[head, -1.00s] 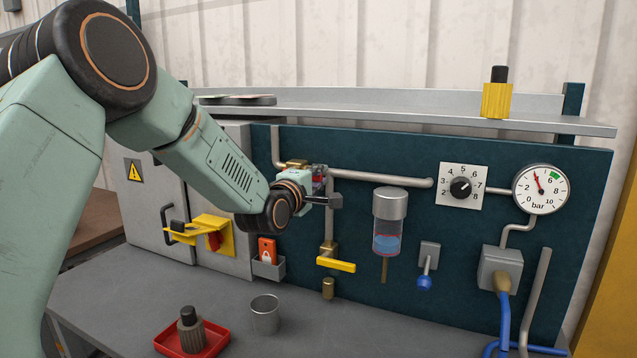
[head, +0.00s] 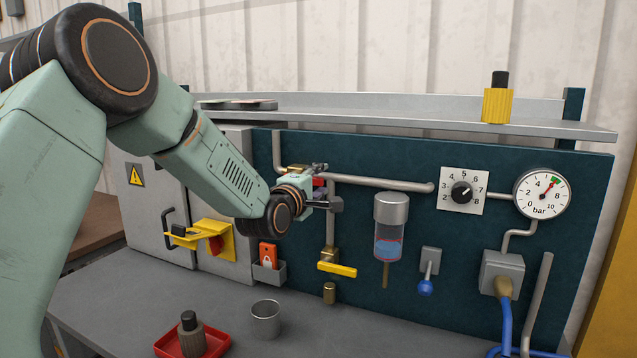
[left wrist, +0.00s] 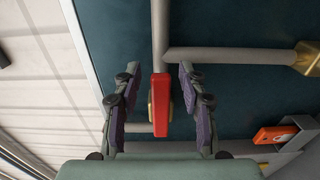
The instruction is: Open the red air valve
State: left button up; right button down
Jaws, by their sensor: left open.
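The red air valve's lever (left wrist: 161,103) shows in the left wrist view, lying in line with the grey pipe (left wrist: 160,30) that runs up the picture. In the head view only a bit of red (head: 318,182) shows, mostly hidden by my gripper. My left gripper (head: 328,186) is at the valve, jaws open. In the left wrist view its fingers (left wrist: 158,72) stand on either side of the lever with a gap on each side. The pressure gauge (head: 542,193) has its needle at the green mark near 6. My right gripper is not in view.
A yellow valve handle (head: 337,270) sits on the pipe below my gripper. A filter bowl (head: 389,235), a dial (head: 462,190) and an orange padlock (head: 268,254) are on or near the panel. A red tray (head: 217,342) and a metal cup (head: 265,320) stand on the bench.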

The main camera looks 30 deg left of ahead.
pick_arm(q)
jog(key=s, duration=1.2)
jog(key=shift+d, duration=0.35)
